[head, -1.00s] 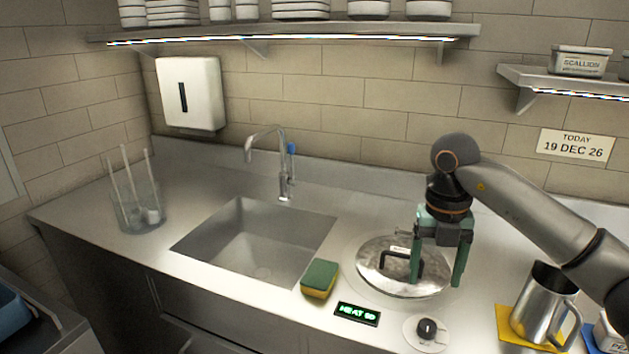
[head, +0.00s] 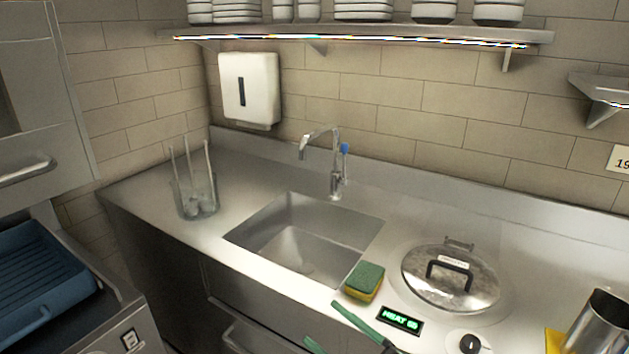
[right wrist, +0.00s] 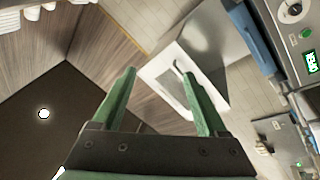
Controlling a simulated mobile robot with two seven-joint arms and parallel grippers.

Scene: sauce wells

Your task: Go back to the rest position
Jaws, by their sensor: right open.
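My right gripper (head: 322,322) shows at the bottom edge of the head view, its two green fingers apart in front of the counter. In the right wrist view its fingers (right wrist: 154,72) are open with nothing between them. The round steel lid (head: 478,292) with a black handle lies on the counter at the right, clear of the gripper. My left gripper is not in view.
A green-and-yellow sponge (head: 364,281) and a lit heat display (head: 401,320) lie near the counter's front edge, close to the right gripper. The sink (head: 290,245), a glass jar (head: 195,196) and a steel jug (head: 597,325) stand around. A blue tray (head: 42,275) is at the left.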

